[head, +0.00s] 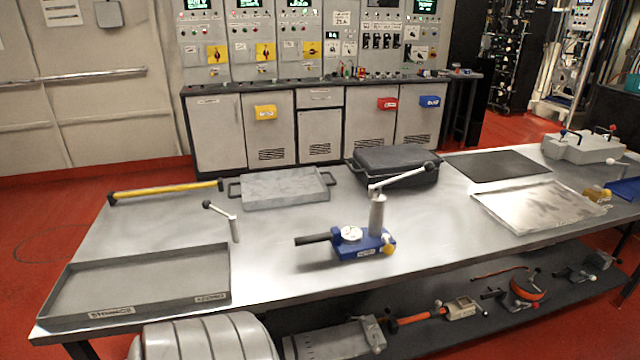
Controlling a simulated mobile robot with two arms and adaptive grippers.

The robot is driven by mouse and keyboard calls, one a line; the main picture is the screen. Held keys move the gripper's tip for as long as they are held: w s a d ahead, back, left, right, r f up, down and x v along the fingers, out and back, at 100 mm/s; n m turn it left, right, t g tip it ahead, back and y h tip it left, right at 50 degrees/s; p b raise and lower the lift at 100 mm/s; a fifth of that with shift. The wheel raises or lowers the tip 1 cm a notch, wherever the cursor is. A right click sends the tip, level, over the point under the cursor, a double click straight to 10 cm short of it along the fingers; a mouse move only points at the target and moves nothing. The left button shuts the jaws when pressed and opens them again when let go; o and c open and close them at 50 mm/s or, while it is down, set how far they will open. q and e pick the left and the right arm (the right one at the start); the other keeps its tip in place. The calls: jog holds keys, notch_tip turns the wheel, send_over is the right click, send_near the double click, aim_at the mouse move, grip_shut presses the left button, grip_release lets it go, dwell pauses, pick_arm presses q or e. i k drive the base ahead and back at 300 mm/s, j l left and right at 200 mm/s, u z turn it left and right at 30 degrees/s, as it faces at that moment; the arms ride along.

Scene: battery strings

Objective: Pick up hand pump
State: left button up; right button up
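The hand pump (362,246) stands on the metal table, near the middle of its front edge. It has a blue base with a round white gauge, an upright grey cylinder and a long lever slanting up to the right, ending in a dark knob. A black handle sticks out to its left and a yellowish knob sits at its right. Neither of my grippers is in view, and nothing touches the pump.
The table (290,235) also holds an empty shallow tray (140,318), a small lever tool (234,228), a yellow bar (165,192), a grey tray (285,190), a black case (395,165) and a silver sheet (540,205). Tools lie on the lower shelf (440,340).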

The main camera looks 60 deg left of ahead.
aim_at(348, 243)
jog(key=u, duration=1.65)
jog(key=i+l+z, duration=0.15)
